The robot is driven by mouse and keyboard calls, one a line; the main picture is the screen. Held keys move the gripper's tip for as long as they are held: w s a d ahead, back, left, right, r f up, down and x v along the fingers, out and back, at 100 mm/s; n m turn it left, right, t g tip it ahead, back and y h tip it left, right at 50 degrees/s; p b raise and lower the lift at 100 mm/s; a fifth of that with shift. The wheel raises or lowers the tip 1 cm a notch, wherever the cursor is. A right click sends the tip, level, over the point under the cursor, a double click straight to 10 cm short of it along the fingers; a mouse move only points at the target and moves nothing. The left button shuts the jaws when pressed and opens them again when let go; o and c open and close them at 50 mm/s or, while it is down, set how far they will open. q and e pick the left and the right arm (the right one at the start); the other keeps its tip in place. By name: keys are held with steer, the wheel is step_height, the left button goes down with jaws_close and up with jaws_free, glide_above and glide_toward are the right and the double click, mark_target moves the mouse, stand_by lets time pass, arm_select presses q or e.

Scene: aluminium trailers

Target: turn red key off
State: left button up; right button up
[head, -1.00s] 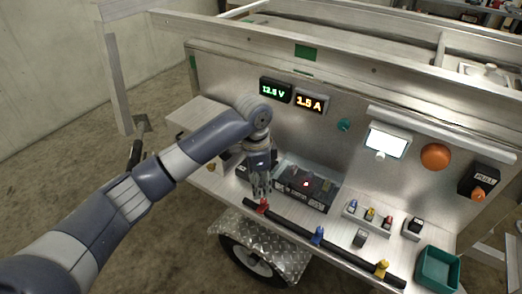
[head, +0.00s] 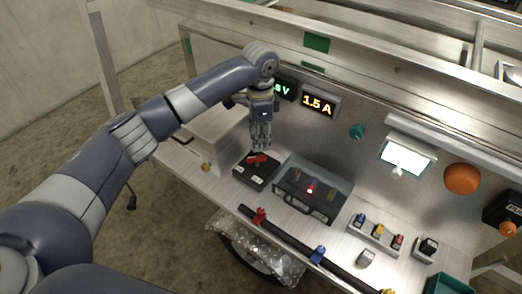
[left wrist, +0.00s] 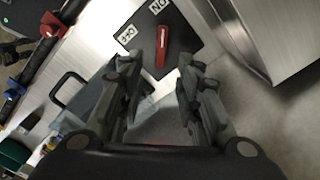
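The red key (head: 257,159) sits on top of a black switch box (head: 252,176) on the trailer's metal shelf. In the left wrist view the red key (left wrist: 162,46) is a long red handle. Its upper end is near the ON label (left wrist: 158,5), and the OFF label (left wrist: 126,36) is to its left. My left gripper (head: 261,146) points down just above the key; its fingers (left wrist: 163,72) are open with a clear gap between them. I cannot tell whether a fingertip touches the key. My right gripper is not in view.
A clear-lidded case (head: 313,190) stands right of the switch box. A dark bar with red (head: 260,216) and blue (head: 317,254) clamps runs along the front edge. A metal box (head: 215,138) stands to the left. The amber display (head: 318,104) reads 1.5 A.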

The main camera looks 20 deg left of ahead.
mark_target(260, 156)
arm_select(q)
step_height(260, 156, down, 5)
steer(key=shift+w+f, duration=0.1)
steer(key=shift+f, duration=0.05)
step_height(260, 156, down, 2)
steer(key=shift+f, duration=0.1)
steer(key=c, duration=0.7)
jaws_close()
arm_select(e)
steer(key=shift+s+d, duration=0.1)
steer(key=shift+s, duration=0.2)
